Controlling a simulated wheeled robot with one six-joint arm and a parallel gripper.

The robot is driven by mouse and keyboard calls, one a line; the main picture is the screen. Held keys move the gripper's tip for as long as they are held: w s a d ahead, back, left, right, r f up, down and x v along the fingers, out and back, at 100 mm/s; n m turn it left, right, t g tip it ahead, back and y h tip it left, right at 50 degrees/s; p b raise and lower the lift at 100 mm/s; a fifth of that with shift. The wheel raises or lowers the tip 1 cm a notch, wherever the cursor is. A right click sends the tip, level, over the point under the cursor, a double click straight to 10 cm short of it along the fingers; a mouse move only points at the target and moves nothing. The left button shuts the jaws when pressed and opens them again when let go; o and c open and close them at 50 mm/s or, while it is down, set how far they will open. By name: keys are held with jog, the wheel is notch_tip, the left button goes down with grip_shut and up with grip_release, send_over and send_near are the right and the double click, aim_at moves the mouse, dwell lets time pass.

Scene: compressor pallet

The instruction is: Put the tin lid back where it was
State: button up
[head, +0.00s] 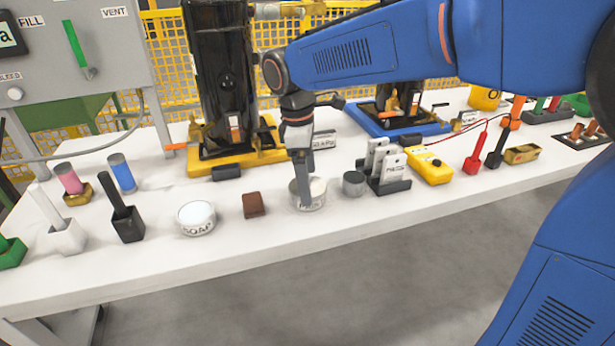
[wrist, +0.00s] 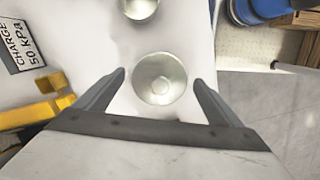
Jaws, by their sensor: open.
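A short round tin (head: 316,199) with lettering on its side stands on the white bench, partly hidden behind my finger. My gripper (head: 303,200) points down at it. In the wrist view, a round pale metal top (wrist: 160,78) with a small raised centre shows between and beyond the fingertips of my gripper (wrist: 160,80), with gaps on both sides. I cannot tell whether this top is a separate lid. My gripper is open and empty.
A small grey cylinder (head: 354,183) stands just right of the tin, beside a holder with upright plates (head: 389,170). A brown block (head: 253,205) lies to the left. A yellow-based black column (head: 222,80) and a lettered card (head: 324,139) stand behind. The bench's front strip is clear.

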notch_tip(320, 180, up, 12)
jog(key=a, duration=0.1)
jog(key=shift+a, duration=0.25)
jog(key=s+d+f+m+t+y, duration=0.1)
jog(key=s+d+m, duration=0.3)
jog(key=d, duration=0.7)
jog(key=s+d+f+m+t, duration=0.4)
jog(key=s+d+f+m, duration=0.8)
jog(key=s+d+f, duration=0.2)
jog(key=s+d, duration=0.2)
jog(key=d, duration=0.1)
jog(key=shift+s+d+f+m, duration=0.25)
jog(key=shift+s+f+m, duration=0.05)
jog(key=shift+s+m, duration=0.1)
